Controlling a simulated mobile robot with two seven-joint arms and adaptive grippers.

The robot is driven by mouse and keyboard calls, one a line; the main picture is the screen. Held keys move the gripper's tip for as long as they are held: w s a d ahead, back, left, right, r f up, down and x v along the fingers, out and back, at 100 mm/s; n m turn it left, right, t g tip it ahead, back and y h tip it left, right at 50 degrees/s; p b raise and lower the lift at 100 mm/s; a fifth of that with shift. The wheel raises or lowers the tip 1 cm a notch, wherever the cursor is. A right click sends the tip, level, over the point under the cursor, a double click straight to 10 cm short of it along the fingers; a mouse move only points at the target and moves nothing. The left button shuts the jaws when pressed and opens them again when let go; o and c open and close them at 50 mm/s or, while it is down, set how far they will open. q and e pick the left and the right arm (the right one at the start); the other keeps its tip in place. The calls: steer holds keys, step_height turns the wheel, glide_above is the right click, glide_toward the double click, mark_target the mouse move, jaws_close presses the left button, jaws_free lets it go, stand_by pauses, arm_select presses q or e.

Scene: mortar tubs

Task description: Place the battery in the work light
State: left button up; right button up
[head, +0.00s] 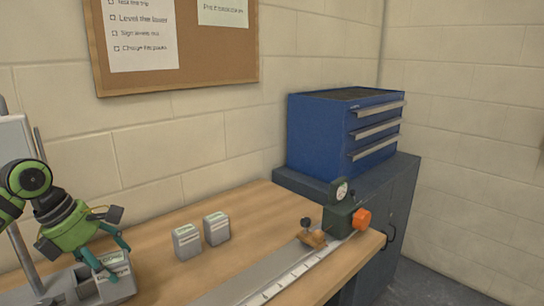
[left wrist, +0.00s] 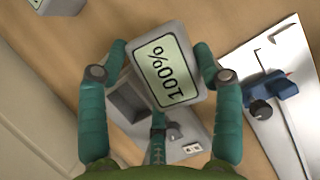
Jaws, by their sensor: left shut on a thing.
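My left gripper (head: 107,254) is shut on a grey battery (head: 116,275) low at the left in the head view. In the left wrist view the battery (left wrist: 182,58) sits between both green fingers, and its label reads 100%. Beneath it is a grey housing (left wrist: 124,103) with a dark open recess, partly hidden by the battery. In the head view this grey housing (head: 67,286) lies under and left of the gripper. I cannot tell whether the battery touches it. A pale upright panel (head: 14,150) at the left edge may belong to the work light. My right gripper is not in view.
Two more grey batteries (head: 187,242) (head: 217,228) stand on the wooden bench (head: 255,215). A blue drawer chest (head: 320,137) stands behind. Bench between batteries and rail is clear.

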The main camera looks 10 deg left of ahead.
mark_target(128, 267)
arm_select(q)
steer(key=d+m, duration=0.1)
steer(key=d+f+m, duration=0.1)
steer(key=w+d+f+m+g, duration=0.1)
steer(key=shift+d+h, duration=0.3)
steer(key=shift+d, duration=0.05)
steer(key=s+d+f+m+g+y, duration=0.2)
steer(key=s+d+m+g, duration=0.1)
steer(key=d+m, duration=0.5)
steer(key=s+d+f+m+g+y, duration=0.2)
steer(key=s+d+m, duration=0.3)
steer(key=d+m, duration=0.4)
steer(key=m+g, duration=0.1)
steer(key=m, duration=0.5)
steer(key=shift+s+d+f, duration=0.2)
steer(key=shift+s+f, duration=0.05)
steer(key=shift+s, duration=0.1)
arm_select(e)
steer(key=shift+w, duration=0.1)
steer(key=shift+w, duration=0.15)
